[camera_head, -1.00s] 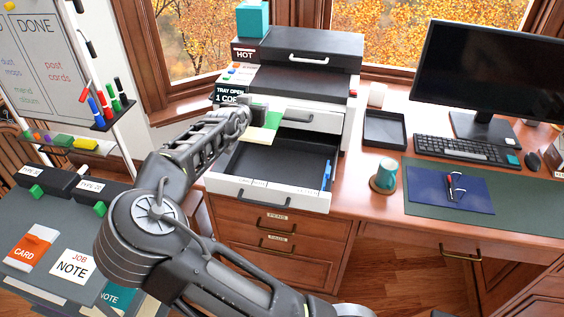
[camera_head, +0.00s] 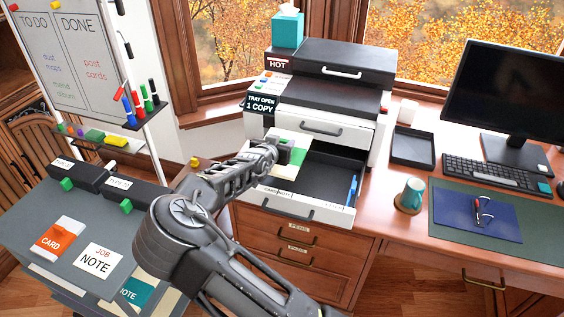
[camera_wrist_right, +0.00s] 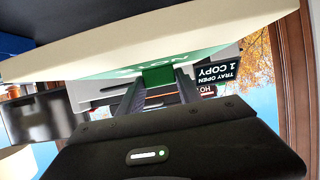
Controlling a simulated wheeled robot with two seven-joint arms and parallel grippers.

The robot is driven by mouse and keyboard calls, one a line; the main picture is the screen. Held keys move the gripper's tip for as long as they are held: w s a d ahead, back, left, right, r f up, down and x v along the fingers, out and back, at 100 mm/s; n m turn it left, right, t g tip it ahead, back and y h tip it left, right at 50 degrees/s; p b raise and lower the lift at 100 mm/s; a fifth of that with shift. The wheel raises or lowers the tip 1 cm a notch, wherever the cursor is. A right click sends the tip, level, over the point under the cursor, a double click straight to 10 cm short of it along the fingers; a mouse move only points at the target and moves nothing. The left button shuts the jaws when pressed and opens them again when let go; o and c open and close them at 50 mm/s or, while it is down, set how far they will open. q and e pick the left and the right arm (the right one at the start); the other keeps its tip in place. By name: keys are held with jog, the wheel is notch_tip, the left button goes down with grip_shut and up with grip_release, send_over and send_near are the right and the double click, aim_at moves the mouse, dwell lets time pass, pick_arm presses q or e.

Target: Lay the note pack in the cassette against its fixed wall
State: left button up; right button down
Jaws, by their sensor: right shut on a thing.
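The cassette (camera_head: 290,207) is a dark tray with a white front, pulled out of the printer. My right gripper (camera_head: 284,149) is shut on the note pack (camera_head: 288,172), a white and green block with a green tab. The pack is over the left part of the cassette; I cannot tell whether it touches the floor or the wall. In the right wrist view my right gripper's fingers (camera_wrist_right: 157,88) are closed on the green part, and the pale pack (camera_wrist_right: 160,42) spans the top. The gripper and arm hide the cassette's left side. My left gripper is not in view.
A blue guide (camera_head: 352,188) stands at the cassette's right side. The printer (camera_head: 325,95) rises behind it. A mug (camera_head: 411,194), black tray (camera_head: 413,147) and keyboard (camera_head: 495,180) are on the desk to the right. A grey cart (camera_head: 60,225) with note and card packs stands left.

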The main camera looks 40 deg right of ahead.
jog(key=shift+d+f, duration=0.1)
jog(key=shift+f, duration=1.45)
notch_tip(320, 180, down, 4)
jog(key=shift+f+p, duration=0.25)
jog(key=shift+p, duration=0.15)
jog(key=shift+f+b, duration=0.65)
jog(key=shift+b, duration=0.1)
jog(key=c, duration=0.8)
grip_release()
